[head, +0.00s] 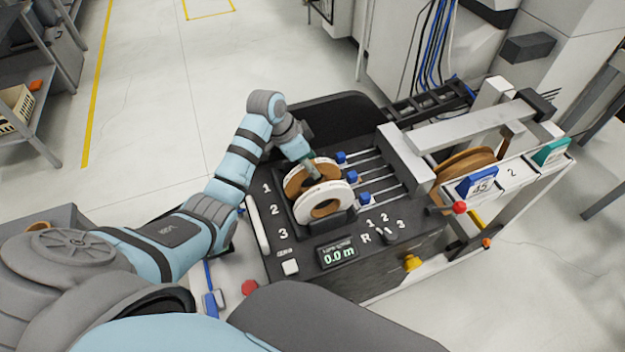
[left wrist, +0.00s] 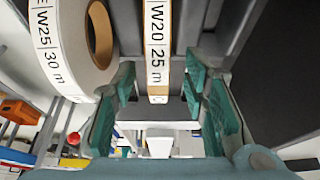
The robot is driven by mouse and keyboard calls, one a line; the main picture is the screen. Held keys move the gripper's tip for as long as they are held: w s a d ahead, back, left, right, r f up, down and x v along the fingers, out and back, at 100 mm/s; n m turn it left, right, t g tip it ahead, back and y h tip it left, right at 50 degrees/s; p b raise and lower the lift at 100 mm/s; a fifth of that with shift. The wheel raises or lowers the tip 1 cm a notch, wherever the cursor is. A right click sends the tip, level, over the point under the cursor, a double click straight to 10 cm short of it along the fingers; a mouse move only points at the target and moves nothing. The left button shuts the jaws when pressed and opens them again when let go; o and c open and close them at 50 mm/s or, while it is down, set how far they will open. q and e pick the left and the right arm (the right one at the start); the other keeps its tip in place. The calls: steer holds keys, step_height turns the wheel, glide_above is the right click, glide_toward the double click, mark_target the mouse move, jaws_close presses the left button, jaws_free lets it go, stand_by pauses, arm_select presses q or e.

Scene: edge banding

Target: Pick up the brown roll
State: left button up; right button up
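The brown roll (head: 297,181) stands upright in the dark holder on the black machine top, behind the white roll (head: 325,204). In the left wrist view the brown roll (left wrist: 158,60) shows edge-on, with a white label reading W20 25 m. My left gripper (head: 310,162) is at the top of the brown roll. In the left wrist view its teal finger pads (left wrist: 160,98) stand apart on either side of the roll, with gaps visible. The white roll (left wrist: 72,45), labelled W25 30 m, is just left of the fingers. My right gripper is not in view.
Blue-knobbed rods (head: 365,178) lie right of the rolls. A numbered panel with a 0.0 m display (head: 338,254) is in front. Further right is a frame with a larger brown roll (head: 462,166). A shelf (head: 30,120) stands far left, with open floor between.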

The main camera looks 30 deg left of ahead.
arm_select(q)
steer(key=shift+x, duration=1.15)
steer(key=shift+r, duration=0.15)
steer(key=shift+c, duration=0.2)
steer(key=shift+s, duration=0.1)
jaws_close()
steer(key=shift+r, duration=0.1)
